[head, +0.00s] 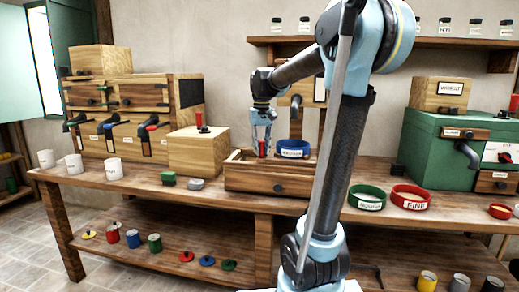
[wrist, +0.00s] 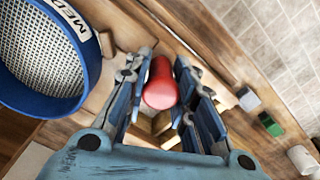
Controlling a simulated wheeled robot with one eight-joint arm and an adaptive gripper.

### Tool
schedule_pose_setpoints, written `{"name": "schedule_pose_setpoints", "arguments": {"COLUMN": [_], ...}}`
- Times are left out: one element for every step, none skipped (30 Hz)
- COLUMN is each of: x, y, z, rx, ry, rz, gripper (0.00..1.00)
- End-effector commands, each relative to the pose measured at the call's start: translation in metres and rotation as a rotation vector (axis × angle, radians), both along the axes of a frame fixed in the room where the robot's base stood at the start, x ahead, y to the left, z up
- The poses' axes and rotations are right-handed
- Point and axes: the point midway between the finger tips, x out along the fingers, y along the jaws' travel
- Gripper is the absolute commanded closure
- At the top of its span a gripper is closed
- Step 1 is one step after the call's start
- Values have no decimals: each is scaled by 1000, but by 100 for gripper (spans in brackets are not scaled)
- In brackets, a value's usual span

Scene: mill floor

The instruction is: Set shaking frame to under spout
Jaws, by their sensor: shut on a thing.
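The wooden shaking frame (head: 268,183), a long open box, sits on the bench in the middle of the head view. Its red handle (head: 262,149) stands up near the left end and shows close up in the wrist view (wrist: 160,86). My gripper (head: 262,138) is shut on the red handle, with a finger on each side in the wrist view. A wooden unit (head: 306,92) with a dark spout-like part (head: 296,104) stands behind the frame. My arm hides part of the area right of it.
A blue sieve (head: 292,154) rests at the frame's right part, close beside my gripper. Green (head: 367,204) and red (head: 411,204) sieves lie right. A wooden block with a red-topped lever (head: 197,153) stands left. Small green (head: 168,178) and grey (head: 196,184) blocks lie near the frame.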

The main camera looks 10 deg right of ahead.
Motion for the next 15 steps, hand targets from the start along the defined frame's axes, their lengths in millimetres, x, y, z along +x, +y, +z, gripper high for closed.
{"name": "schedule_pose_setpoints", "arguments": {"x": [1, 1, 1, 1, 1, 1, 1, 1, 1, 1, 1, 0, 0, 0, 0], "y": [-5, -5, -5, -5, -5, -5, -5, -4, -4, -3, -2, -2, -1, -1, -1], "z": [1, 1, 1, 1, 1, 1, 0, 0, 0, 0, 0, 0, 0, 0, 1], "rx": [-10, -10, -11, -11, -11, -10, -10, -9, -9, -8, -8, -8, -7, -7, -7], "ry": [-3, -3, -3, -3, -3, -2, -2, -1, -1, -1, -1, -1, -1, -1, -1], "rz": [-6, -6, -6, -6, -7, -6, -6, -5, -4, -4, -3, -2, -2, -1, -1], "gripper": [100, 100, 100, 70, 63, 59, 59, 59, 59, 59, 59, 59, 59, 59, 59]}}
